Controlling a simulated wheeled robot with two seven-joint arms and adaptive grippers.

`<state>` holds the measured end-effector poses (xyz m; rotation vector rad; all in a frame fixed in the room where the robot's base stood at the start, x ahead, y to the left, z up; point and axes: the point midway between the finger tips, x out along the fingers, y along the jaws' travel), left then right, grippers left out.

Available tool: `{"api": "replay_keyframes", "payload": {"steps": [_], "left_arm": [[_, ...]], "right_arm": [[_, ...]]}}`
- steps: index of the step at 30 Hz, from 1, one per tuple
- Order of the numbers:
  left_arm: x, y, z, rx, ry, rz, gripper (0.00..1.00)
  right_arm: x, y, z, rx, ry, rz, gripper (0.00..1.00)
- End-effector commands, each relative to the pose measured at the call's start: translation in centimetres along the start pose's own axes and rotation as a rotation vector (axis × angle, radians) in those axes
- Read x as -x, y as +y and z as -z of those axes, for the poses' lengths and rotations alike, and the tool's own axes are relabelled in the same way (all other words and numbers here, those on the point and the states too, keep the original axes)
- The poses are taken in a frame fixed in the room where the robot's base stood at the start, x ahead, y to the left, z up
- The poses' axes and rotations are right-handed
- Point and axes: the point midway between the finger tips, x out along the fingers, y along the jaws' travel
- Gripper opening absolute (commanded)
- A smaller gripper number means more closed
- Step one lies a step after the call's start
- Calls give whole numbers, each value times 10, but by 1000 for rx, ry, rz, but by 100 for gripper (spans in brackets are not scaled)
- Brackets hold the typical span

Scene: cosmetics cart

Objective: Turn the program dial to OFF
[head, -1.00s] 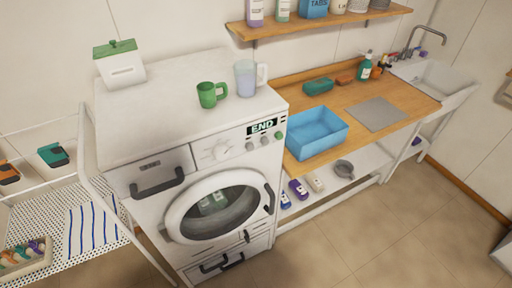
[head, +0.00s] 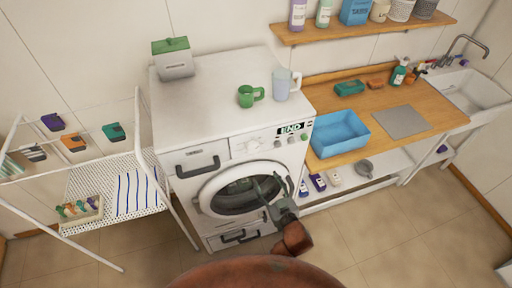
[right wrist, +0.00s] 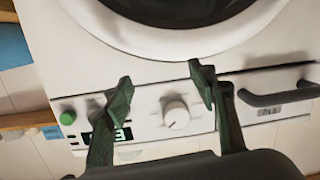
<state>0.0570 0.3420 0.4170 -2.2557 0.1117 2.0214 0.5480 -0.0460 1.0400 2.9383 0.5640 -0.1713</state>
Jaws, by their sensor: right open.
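The white program dial (head: 253,146) is on the front panel of the washing machine (head: 212,115), left of the display (head: 291,128) reading END. In the right wrist view the picture is turned over, and the dial (right wrist: 176,114) shows between the two fingers, apart from both. The dial's setting is too small to read. My right gripper (head: 266,184) is open and empty, in front of the round door and lower than the dial in the head view. Its fingers also show in the right wrist view (right wrist: 160,78). My left gripper is not in view.
A green mug (head: 246,96), a pale pitcher (head: 282,85) and a green-lidded box (head: 173,58) stand on the machine. A drawer handle (head: 198,167) juts out left of the dial. A blue basin (head: 340,132) stands on the right counter; a white rack (head: 88,185) is at left.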

Motion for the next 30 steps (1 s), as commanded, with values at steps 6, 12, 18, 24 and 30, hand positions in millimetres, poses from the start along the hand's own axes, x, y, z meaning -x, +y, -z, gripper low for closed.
{"api": "replay_keyframes", "payload": {"steps": [6,12,18,24,30], "left_arm": [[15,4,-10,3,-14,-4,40],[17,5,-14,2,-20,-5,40],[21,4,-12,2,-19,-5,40],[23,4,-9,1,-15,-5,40],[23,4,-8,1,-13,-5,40]], "right_arm": [[20,-3,95,-9,129,1,53],[4,-3,106,-10,142,1,53],[-28,-3,110,-9,141,2,53],[-50,-3,112,-10,141,2,53],[-55,-3,111,-11,139,2,53]]}}
